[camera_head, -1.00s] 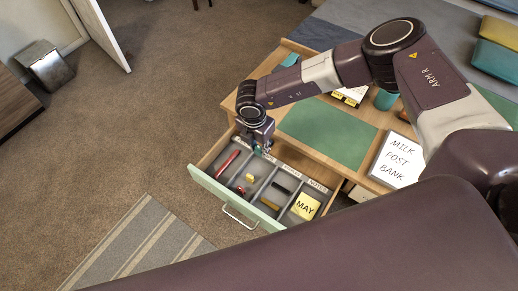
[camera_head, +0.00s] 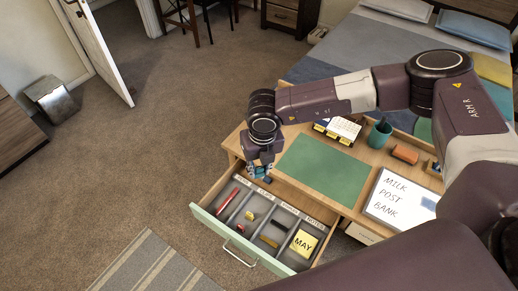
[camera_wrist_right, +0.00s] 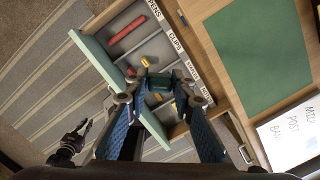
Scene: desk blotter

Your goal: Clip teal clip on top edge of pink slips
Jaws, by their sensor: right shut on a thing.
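My right gripper (camera_head: 260,176) is above the open drawer's back left part, near the desk's front edge. In the right wrist view its fingertips (camera_wrist_right: 158,76) are closed on a small dark teal thing (camera_wrist_right: 160,83), which appears to be the teal clip. The fingers hide much of it. I cannot make out any pink slips in either current view. A dark gripper (camera_wrist_right: 74,138), apparently my left one, shows small at the lower left of the right wrist view. Its jaw state is unclear.
The open drawer (camera_head: 222,229) has labelled compartments with a red pen (camera_head: 227,201), small yellow and dark items, and yellow MAY notes (camera_head: 304,243).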

